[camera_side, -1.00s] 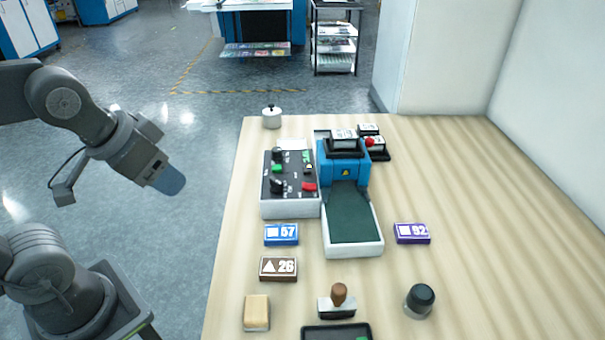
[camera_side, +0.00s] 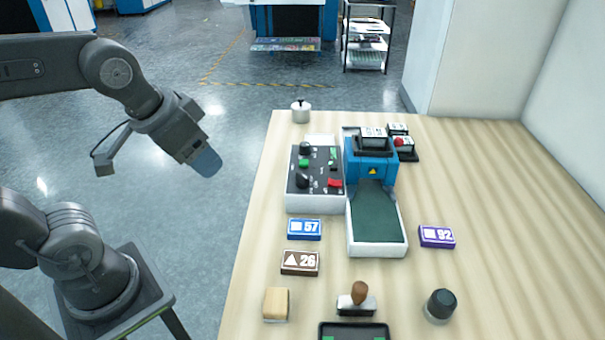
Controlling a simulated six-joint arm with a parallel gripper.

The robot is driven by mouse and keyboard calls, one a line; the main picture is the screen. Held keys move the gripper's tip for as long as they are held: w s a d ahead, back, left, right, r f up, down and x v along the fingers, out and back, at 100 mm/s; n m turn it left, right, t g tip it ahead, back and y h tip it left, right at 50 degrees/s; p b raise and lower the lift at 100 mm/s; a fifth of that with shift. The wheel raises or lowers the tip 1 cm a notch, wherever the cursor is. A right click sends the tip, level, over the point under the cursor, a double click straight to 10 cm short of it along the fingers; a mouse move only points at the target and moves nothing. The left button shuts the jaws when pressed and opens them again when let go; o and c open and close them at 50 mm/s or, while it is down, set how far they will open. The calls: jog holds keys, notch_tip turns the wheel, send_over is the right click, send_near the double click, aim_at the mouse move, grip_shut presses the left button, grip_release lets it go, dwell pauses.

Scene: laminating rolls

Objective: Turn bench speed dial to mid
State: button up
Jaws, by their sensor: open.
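The control panel (camera_side: 315,203) is a white box with a dark top on the left part of the bench. It carries two black knobs, one at the back (camera_side: 305,148) and one at the front (camera_side: 302,181), with green and red switches beside them. Which knob is the speed dial is too small to read. A separate dark round knob-like piece (camera_side: 440,304) stands at the front right of the bench. My gripper (camera_side: 207,162) is open and empty, off the bench's left edge, above the floor and left of the panel. It touches nothing.
The blue laminator (camera_side: 371,171) with its green bed (camera_side: 376,210) adjoins the panel on the right. Blue (camera_side: 305,229), brown (camera_side: 300,262) and purple (camera_side: 437,236) number blocks, a wooden block (camera_side: 276,304) and a stamp (camera_side: 357,300) lie in front. The bench's right side is clear.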

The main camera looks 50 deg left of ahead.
jog(key=w+r+g, duration=0.3)
jog(key=w, duration=0.8)
jog(key=m+g, duration=0.1)
jog(key=g, duration=0.1)
send_over(303, 174)
notch_tip(303, 174, down, 4)
notch_tip(303, 174, down, 13)
jog(key=c, duration=0.9)
